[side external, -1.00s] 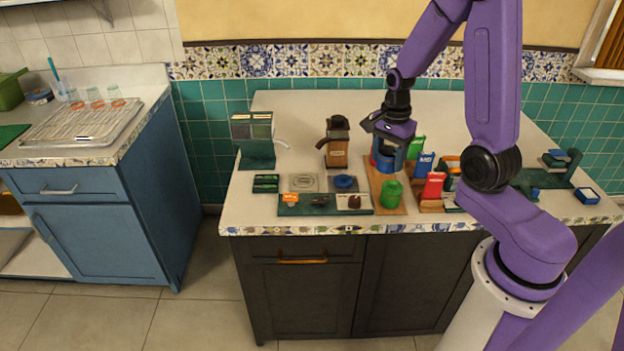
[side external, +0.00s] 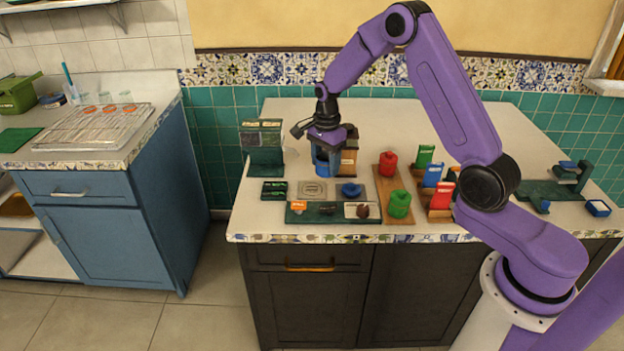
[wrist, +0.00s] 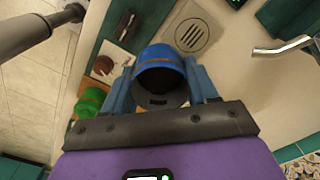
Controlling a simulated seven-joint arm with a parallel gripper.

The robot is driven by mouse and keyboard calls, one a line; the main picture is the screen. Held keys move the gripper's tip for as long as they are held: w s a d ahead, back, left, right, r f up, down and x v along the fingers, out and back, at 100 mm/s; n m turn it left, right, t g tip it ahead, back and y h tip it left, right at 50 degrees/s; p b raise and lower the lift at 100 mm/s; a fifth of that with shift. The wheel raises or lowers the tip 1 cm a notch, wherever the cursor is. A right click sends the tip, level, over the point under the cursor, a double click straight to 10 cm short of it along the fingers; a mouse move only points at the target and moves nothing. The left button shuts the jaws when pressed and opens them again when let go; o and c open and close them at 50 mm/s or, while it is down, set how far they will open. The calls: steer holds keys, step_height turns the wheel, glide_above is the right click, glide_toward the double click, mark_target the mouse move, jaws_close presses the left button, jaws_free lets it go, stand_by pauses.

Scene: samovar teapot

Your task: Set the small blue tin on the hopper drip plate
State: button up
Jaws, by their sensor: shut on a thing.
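My gripper (side external: 325,163) is shut on the small blue tin (wrist: 160,72) and points down in front of the brown dispenser (side external: 349,158). In the wrist view the tin sits between both blue fingers, its dark hollow end toward the camera. In the side view the fingers largely cover the tin. The pale square drip plate with a round grate (side external: 312,190) lies on the counter just in front of the held tin; its grate also shows in the wrist view (wrist: 192,35), beyond the tin. The exact gap between tin and plate cannot be told.
The teal hopper (side external: 264,150) with a metal spout (wrist: 285,47) stands at left. A red tin (side external: 388,163) and a green tin (side external: 399,204) stand on a wooden board. A blue round piece (side external: 351,189) sits right of the plate. A dark green tray (side external: 333,216) lies in front.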

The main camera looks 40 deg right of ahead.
glide_above(312, 189)
step_height(312, 189, down, 6)
steer(key=shift+s+f, duration=0.1)
steer(key=shift+s, duration=0.05)
steer(key=shift+f, duration=1.55)
steer(key=shift+f, duration=0.15)
steer(key=o, duration=0.8)
